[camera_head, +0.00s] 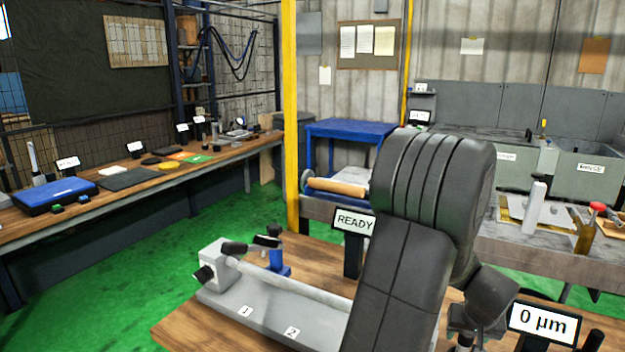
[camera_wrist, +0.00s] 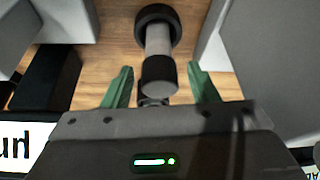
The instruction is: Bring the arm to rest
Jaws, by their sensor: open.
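My arm (camera_head: 425,215) fills the middle right of the head view, bent over the wooden bench. My gripper (camera_head: 466,338) is low in that view, partly cut off by the bottom edge. In the wrist view my gripper (camera_wrist: 160,82) shows two green fingers, spread apart. A grey cylindrical piece with black ends (camera_wrist: 158,40) stands between and beyond the fingers, with a visible gap on each side. Whether its lower end is within reach of the fingertips I cannot tell.
A grey machine bed marked 1 and 2 (camera_head: 262,312) lies left of my arm, near a READY sign (camera_head: 354,222). A 0 µm display (camera_head: 543,323) stands close to the gripper's right. A blue table (camera_head: 350,130) and grey tanks (camera_head: 590,170) stand behind. Green floor is open at left.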

